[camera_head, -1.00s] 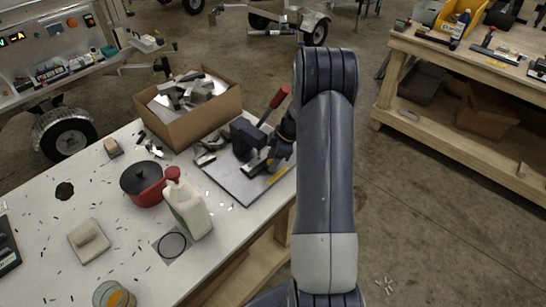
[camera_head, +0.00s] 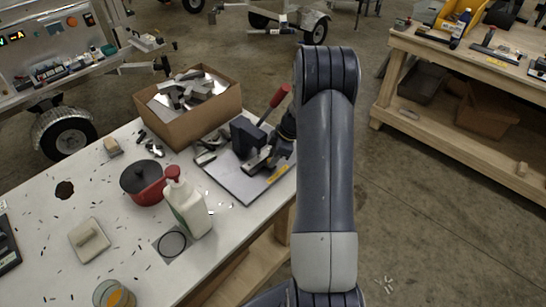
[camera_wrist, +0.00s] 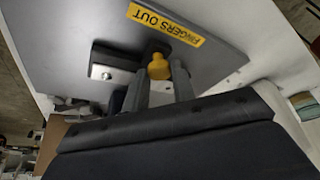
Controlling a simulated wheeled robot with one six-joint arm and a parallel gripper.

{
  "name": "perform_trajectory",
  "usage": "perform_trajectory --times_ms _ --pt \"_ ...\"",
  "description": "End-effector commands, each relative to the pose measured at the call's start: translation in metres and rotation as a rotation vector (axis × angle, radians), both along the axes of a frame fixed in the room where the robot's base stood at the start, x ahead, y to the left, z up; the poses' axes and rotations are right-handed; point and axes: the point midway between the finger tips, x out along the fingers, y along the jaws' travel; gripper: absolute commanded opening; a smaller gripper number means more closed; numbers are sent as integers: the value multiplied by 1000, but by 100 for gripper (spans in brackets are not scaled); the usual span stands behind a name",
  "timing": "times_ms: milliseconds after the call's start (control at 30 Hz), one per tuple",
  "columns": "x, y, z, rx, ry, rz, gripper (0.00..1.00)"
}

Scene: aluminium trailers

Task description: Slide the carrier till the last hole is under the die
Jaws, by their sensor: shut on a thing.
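A hand press with a dark body (camera_head: 243,136) and a red lever (camera_head: 279,97) stands on a grey base plate (camera_head: 240,186) at the table's right side. My gripper (camera_wrist: 161,84) is over the plate, its two fingers shut around a yellow knob (camera_wrist: 158,66). The knob appears to be the carrier's handle. Beside it in the wrist view is a bright metal bar (camera_wrist: 110,73) with holes, partly under a dark part. The die and the hole under it are hidden in both views. In the head view my wrist covers part of the press.
A yellow "FINGERS OUT" label (camera_wrist: 166,25) lies on the plate near the knob. A cardboard box (camera_head: 203,124) of metal offcuts stands behind the press. A red pot (camera_head: 149,190) and a white bottle (camera_head: 190,208) stand to the left. Small scraps litter the white table.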

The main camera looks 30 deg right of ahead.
Motion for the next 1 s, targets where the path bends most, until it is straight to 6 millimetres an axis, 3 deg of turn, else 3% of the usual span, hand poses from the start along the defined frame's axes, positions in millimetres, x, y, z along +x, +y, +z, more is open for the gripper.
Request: perform_trajectory --times_ms 333,700,733,1000 --pt "16 -42 -2 0 -5 -3 0" --pt "17 -46 1 -1 -2 -1 0" --pt "17 -46 1 -1 -2 -1 27" --pt "17 -46 0 0 -1 0 46"
